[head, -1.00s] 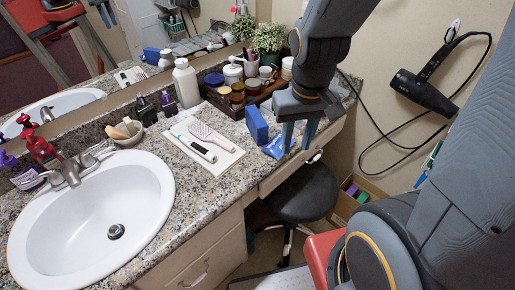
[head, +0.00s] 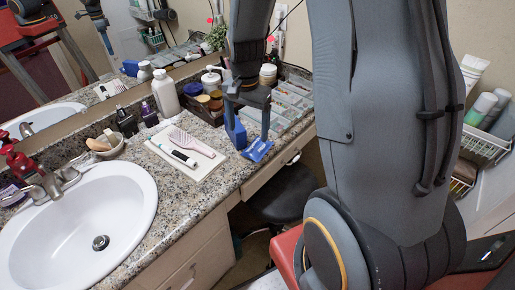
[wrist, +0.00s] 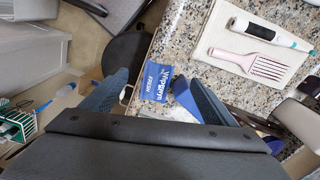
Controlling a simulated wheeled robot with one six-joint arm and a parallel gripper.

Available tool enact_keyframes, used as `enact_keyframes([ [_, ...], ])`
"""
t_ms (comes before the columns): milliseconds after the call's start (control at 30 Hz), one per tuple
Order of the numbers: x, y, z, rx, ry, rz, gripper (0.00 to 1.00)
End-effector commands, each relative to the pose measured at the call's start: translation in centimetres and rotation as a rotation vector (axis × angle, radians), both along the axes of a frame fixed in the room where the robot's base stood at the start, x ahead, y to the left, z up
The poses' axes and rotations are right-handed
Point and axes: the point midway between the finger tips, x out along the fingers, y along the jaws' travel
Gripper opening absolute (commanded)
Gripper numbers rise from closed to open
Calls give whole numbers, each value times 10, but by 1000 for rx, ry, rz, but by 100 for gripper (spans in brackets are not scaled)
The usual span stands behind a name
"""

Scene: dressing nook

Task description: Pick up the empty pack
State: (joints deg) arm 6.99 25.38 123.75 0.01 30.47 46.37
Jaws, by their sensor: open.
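The empty pack (head: 257,150) is a small, flat blue packet with white lettering. It lies on the granite counter near its front edge. In the wrist view the pack (wrist: 156,83) appears between my two fingers, its lettering facing up. My gripper (head: 248,128) is open and points down over the counter, close to the pack. In the wrist view my gripper (wrist: 160,88) has a finger on either side of the pack, with nothing held. Whether the fingers touch it I cannot tell.
A white tray (head: 208,172) with a pink comb and a toothbrush lies to the left. Jars and a compartment organizer (head: 290,103) stand behind. A dark stool (head: 283,195) is below the counter edge.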

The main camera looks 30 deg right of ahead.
Motion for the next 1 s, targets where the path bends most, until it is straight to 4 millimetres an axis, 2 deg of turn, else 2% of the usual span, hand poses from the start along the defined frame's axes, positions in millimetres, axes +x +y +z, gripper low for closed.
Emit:
enact_keyframes([
  [167,7,-6,-11,1,9,-71,80],
  [500,7,-6,-56,1,11,-73,80],
  [867,7,-5,-77,1,9,-72,80],
  [1000,6,-5,-94,1,11,-71,80],
])
